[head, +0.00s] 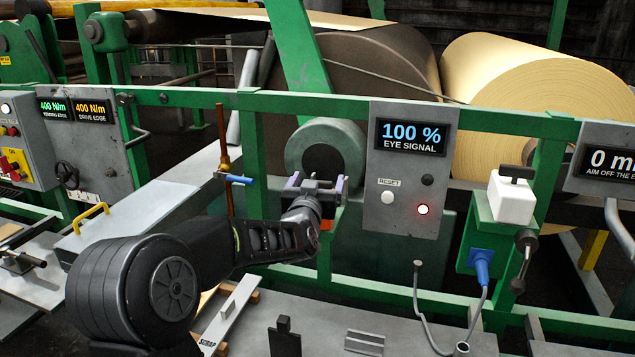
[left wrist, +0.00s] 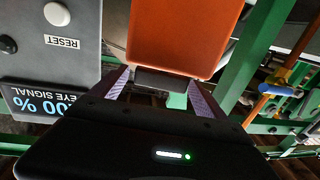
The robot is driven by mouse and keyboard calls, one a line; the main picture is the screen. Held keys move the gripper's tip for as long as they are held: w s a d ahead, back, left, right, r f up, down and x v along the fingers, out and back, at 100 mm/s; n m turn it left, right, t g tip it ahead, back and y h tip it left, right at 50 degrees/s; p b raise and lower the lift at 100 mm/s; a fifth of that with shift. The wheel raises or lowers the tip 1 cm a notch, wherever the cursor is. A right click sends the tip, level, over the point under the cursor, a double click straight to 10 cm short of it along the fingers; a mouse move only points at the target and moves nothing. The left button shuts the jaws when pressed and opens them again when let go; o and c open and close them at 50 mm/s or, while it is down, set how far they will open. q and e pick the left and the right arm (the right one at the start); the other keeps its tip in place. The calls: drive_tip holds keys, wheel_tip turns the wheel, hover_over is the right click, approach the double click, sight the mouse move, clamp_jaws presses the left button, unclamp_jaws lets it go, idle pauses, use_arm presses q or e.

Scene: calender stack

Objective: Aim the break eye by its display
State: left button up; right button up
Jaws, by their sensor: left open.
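The eye signal display (head: 410,137) reads 100 % on a grey panel (head: 385,165); it also shows upside down in the left wrist view (left wrist: 42,104). My left gripper (head: 318,184) is open, just left of this panel and in front of a round green housing. In the left wrist view an orange block (left wrist: 172,35) lies just beyond my open fingers (left wrist: 160,78); in the head view only a sliver of orange (head: 326,225) shows below the gripper. I cannot tell whether this block is the break eye, or whether the fingers touch it. My right gripper is not in view.
The panel has a white reset button (head: 387,198) and a lit red lamp (head: 423,210). A white box (head: 511,204) with a black handle sits on a green bracket to the right. A green rail (head: 190,98) crosses behind my arm. A brown post with a blue handle (head: 237,179) stands left.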

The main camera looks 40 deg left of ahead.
use_arm(q)
drive_tip(key=shift+s, duration=0.1)
drive_tip(key=b+v, duration=0.1)
drive_tip(key=v, duration=0.6)
drive_tip(key=shift+s+d, duration=0.2)
drive_tip(key=shift+s, duration=0.05)
